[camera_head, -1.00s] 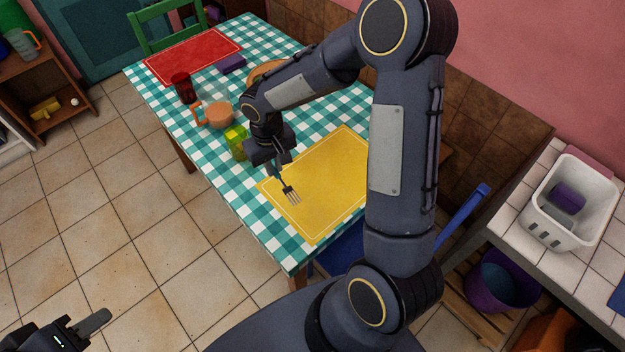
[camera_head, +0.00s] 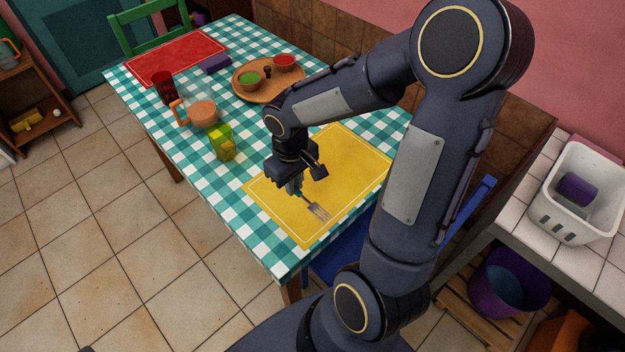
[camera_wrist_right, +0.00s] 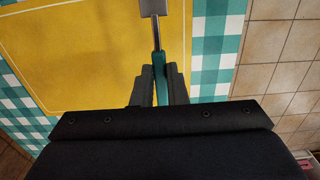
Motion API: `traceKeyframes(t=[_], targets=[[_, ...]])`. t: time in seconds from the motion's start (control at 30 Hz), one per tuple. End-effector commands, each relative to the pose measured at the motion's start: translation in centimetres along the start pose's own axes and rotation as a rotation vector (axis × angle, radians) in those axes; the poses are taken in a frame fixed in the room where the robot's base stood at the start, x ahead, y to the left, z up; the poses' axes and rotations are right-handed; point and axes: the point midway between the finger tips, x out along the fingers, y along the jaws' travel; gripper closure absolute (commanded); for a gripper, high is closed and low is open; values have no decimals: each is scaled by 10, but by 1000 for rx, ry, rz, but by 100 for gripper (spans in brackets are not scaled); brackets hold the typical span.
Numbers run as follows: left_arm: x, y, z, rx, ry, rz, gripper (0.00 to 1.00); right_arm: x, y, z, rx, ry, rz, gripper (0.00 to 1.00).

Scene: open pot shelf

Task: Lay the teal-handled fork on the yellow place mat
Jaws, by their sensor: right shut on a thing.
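The fork (camera_head: 318,210) has metal tines and a teal handle. My right gripper (camera_head: 293,187) is shut on the handle, with its fingers pointing down over the yellow place mat (camera_head: 350,165). In the right wrist view the teal handle (camera_wrist_right: 159,68) sits between the fingers of the gripper (camera_wrist_right: 161,76), and the tines are cut off at the top. The tines show over the mat in the head view; I cannot tell whether they touch it.
A wooden tray (camera_head: 262,93) holds bowls farther back, near a red mat (camera_head: 178,58).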

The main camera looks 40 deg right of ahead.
Motion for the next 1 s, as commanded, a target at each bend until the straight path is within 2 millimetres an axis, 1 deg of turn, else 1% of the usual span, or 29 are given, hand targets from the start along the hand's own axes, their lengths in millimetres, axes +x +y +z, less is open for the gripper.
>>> traceKeyframes(t=[0.03, 0.1, 0.2, 0.33, 0.57, 0.6, 0.7, 0.8, 1.0], targets=[[-4, 2, -2, 0, 0, 0, 64, 5, 13, -3, 7, -5, -1, 100], [-6, 3, -3, 0, 0, 0, 64, 12, 30, -8, 8, -4, -1, 100], [-6, 2, -3, 0, 0, 0, 64, 35, 44, -13, 4, -6, -2, 100], [-7, 3, -3, 0, 0, 0, 64, 53, 59, -18, 2, -3, -1, 100], [-8, 4, -4, 0, 0, 0, 64, 68, 71, -22, 1, -1, -1, 100], [-8, 4, -4, 0, 0, 0, 64, 73, 75, -23, 2, -2, -1, 100], [-6, 3, -3, 0, 0, 0, 64, 91, 74, -23, -1, -3, -1, 100], [-6, 3, -3, 0, 0, 0, 64, 101, 74, -24, -2, -1, -1, 100], [-6, 3, -3, 0, 0, 0, 64, 102, 74, -24, 0, 2, 0, 100]])
